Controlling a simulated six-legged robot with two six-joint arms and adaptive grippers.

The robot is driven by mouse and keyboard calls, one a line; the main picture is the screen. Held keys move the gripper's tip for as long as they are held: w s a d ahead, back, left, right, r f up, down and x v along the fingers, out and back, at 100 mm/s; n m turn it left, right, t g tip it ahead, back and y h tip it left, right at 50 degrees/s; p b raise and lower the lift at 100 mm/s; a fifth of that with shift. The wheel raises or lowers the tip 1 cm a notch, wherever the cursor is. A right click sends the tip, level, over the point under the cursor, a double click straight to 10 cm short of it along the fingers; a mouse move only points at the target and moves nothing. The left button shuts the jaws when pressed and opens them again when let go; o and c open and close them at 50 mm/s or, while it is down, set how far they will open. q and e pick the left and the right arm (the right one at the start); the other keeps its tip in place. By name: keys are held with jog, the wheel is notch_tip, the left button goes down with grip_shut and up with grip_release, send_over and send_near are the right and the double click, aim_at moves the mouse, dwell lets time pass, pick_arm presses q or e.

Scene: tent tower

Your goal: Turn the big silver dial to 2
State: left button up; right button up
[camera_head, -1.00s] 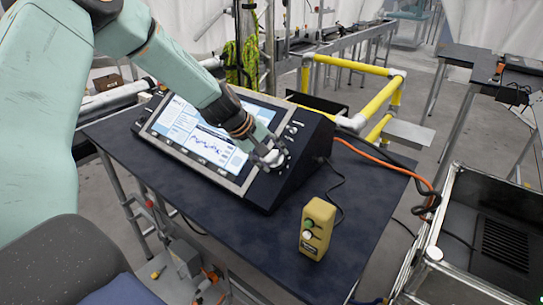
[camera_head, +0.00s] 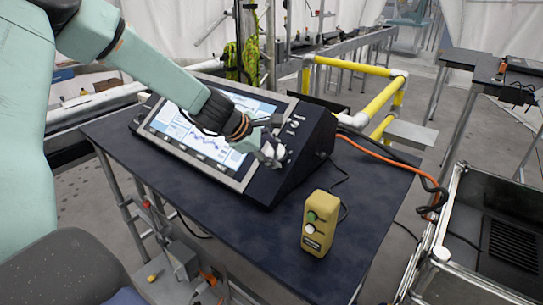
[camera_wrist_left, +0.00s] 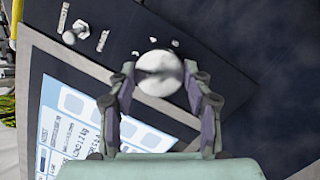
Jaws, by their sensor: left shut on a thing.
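The big silver dial (camera_head: 276,152) is on the right part of the sloped control panel (camera_head: 262,188), beside the screen. In the left wrist view the dial (camera_wrist_left: 159,73) is round and silver, with small white marks beside it. My left gripper (camera_head: 272,146) is at the dial, with its fingers on either side. In the left wrist view the left gripper (camera_wrist_left: 161,88) is closed around the dial's edges. The dial's pointer setting is too small to read. My right gripper is not in view.
A yellow button box (camera_head: 320,224) stands on the dark table (camera_head: 265,245) in front of the panel. A smaller silver switch (camera_wrist_left: 75,32) is on the panel. An orange cable runs behind. A black metal bin (camera_head: 500,225) stands at right.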

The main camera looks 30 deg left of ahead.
pick_arm(q)
jog(key=shift+s+d+f+n+t+y+b, duration=0.1)
jog(key=shift+f+n+t+y+b, duration=0.05)
jog(key=shift+n+b, duration=0.75)
jog(key=shift+d+f+n+t+y+b, duration=0.15)
jog(key=shift+n+b, duration=0.45)
jog(key=shift+n, duration=0.5)
jog(key=shift+r+n+y+b, duration=0.15)
jog(key=shift+n+y+b, duration=0.15)
jog(key=shift+n+b, duration=0.7)
jog(key=shift+n, duration=0.3)
jog(key=o, duration=1.2)
jog(key=shift+a, duration=0.1)
jog(key=shift+c, duration=0.2)
jog(key=shift+r, duration=0.1)
